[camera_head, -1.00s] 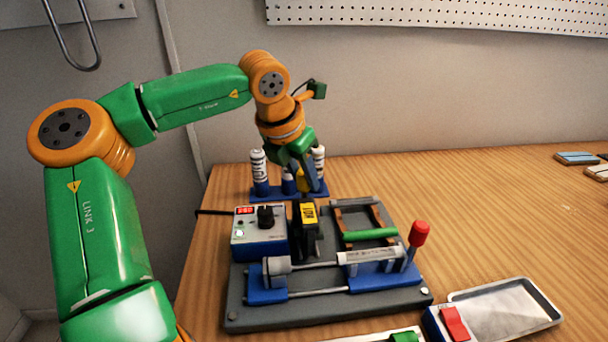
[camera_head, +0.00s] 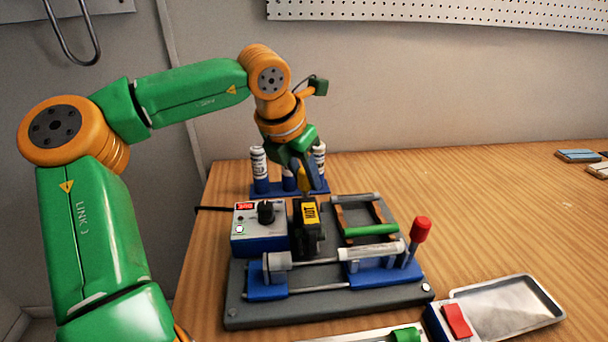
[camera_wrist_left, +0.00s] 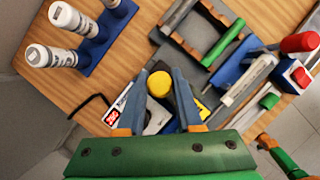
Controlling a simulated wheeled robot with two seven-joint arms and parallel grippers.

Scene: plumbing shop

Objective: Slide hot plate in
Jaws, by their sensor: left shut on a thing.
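The hot plate (camera_head: 307,240) is a dark upright block with a yellow HOT label. It stands on the grey base of the machine, between the control box (camera_head: 260,228) and the frame with a green bar (camera_head: 370,230). My left gripper (camera_head: 303,182) reaches down from above and is shut on the yellow handle at the plate's top. In the left wrist view the yellow handle (camera_wrist_left: 160,84) shows between the fingers; the plate below is mostly hidden.
In front of the plate lie a grey clamp (camera_head: 277,261), a white pipe (camera_head: 370,251) and a red-knobbed lever (camera_head: 421,229). White bottles in a blue rack (camera_head: 262,188) stand close behind. A metal tray (camera_head: 505,308) lies front right.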

